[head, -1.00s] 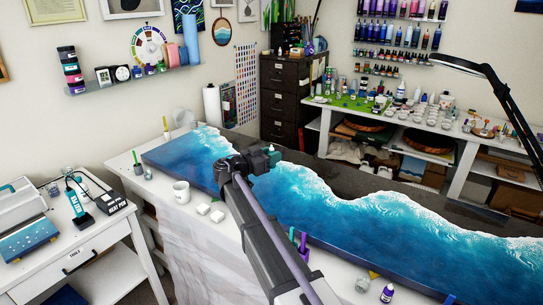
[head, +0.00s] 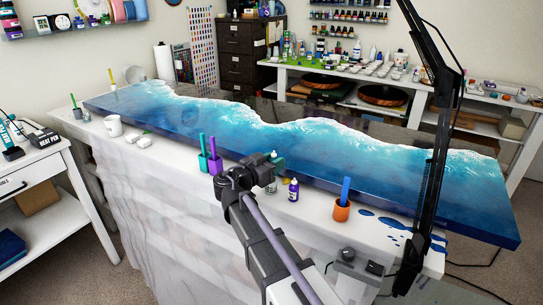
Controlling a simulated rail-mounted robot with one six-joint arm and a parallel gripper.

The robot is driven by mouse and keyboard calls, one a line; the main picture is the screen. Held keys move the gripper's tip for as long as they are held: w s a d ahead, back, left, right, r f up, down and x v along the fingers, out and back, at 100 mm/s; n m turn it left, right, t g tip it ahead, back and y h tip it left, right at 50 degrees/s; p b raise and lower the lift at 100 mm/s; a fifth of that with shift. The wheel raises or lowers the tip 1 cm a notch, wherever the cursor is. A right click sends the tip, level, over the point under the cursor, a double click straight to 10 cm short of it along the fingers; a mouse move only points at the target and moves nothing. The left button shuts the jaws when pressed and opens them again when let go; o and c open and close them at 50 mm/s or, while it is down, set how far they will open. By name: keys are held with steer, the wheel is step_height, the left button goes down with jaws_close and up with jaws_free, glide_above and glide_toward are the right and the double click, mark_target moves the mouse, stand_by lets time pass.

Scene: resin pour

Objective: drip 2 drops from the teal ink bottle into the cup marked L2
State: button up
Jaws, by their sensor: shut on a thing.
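My gripper (head: 258,173) is shut on the teal ink bottle (head: 276,160), a small dark teal bottle with a dark cap. It holds the bottle near the front edge of the wave-patterned table, and the arm hides part of it. Several small pale cups (head: 372,68) stand on the white bench at the back, far from my gripper. They are too small for any marking to be read, so I cannot tell which is L2.
The blue resin table (head: 400,180) fills the middle. A purple bottle (head: 293,190), a clear jar (head: 271,186), a purple holder (head: 214,163) and an orange pot (head: 342,211) stand along its front. A black lamp arm (head: 432,170) rises at the right. Blue spills (head: 390,222) lie near it.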

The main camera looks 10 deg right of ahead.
steer(key=shift+s+f, duration=0.15)
steer(key=n, duration=0.1)
steer(key=n+p, duration=0.1)
steer(key=shift+r+n, duration=0.2)
steer(key=shift+n, duration=0.1)
steer(key=shift+n+g+y+p, duration=0.3)
steer(key=shift+n+p, duration=0.15)
steer(key=shift+n, duration=0.65)
steer(key=shift+s+f+n, duration=0.15)
steer(key=shift+f+n, duration=0.15)
steer(key=shift+n, duration=0.8)
steer(key=f+n+b, duration=0.1)
steer(key=n, duration=0.2)
steer(key=f+n+g, duration=0.1)
steer(key=n, duration=0.1)
steer(key=s+f+n+g+b, duration=0.1)
steer(key=n, duration=0.2)
steer(key=shift+s+d+f+n+b, duration=0.1)
steer(key=shift+d+f+n+b, duration=0.2)
steer(key=shift+r+p, duration=0.35)
steer(key=shift+p, duration=0.05)
steer(key=shift+f+g, duration=0.1)
steer(key=shift+g, duration=0.2)
steer(key=shift+r+n, duration=0.35)
steer(key=shift+n, duration=0.55)
steer(key=shift+f+n, duration=0.1)
steer(key=shift+n, duration=0.2)
steer(key=shift+r+n+g+p, duration=0.3)
steer(key=shift+n+g+p, duration=0.1)
steer(key=shift+n, duration=0.5)
